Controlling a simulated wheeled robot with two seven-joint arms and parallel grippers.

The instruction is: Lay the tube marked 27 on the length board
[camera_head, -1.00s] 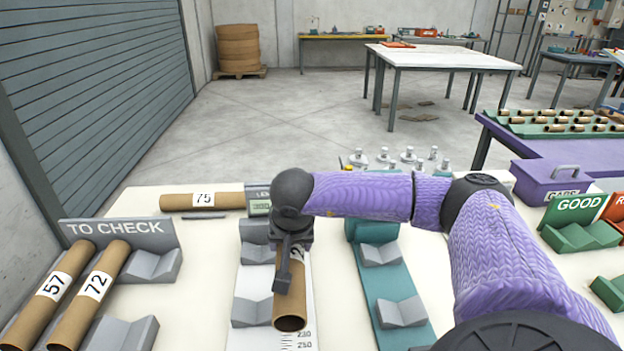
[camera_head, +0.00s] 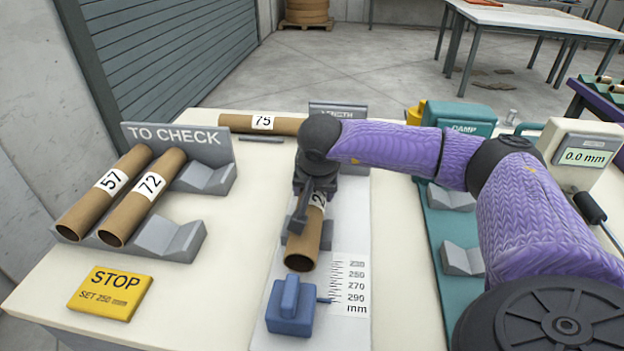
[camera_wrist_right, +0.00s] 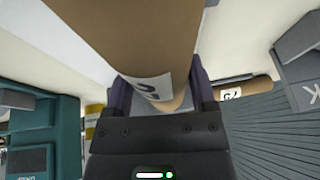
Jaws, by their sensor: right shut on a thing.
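My right gripper (camera_head: 313,207) is shut on a brown cardboard tube (camera_head: 303,250), above the white length board (camera_head: 345,225). The tube's label shows a "2"; the rest is hidden by the gripper. The tube lies along the board, over its grey V-block; I cannot tell whether it touches. Its near end is just short of the blue stop (camera_head: 290,312) and the printed scale (camera_head: 352,285). The right wrist view shows the tube (camera_wrist_right: 135,35) between the fingers, its label partly visible. My left gripper is not in view.
Tubes 57 (camera_head: 90,207) and 72 (camera_head: 128,222) lie on the TO CHECK rack (camera_head: 185,145). Tube 75 (camera_head: 285,126) lies behind. A yellow STOP card (camera_head: 110,293) reads "SET 250 mm". The teal board (camera_head: 440,225) and a 0.0 mm gauge (camera_head: 585,155) stand right.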

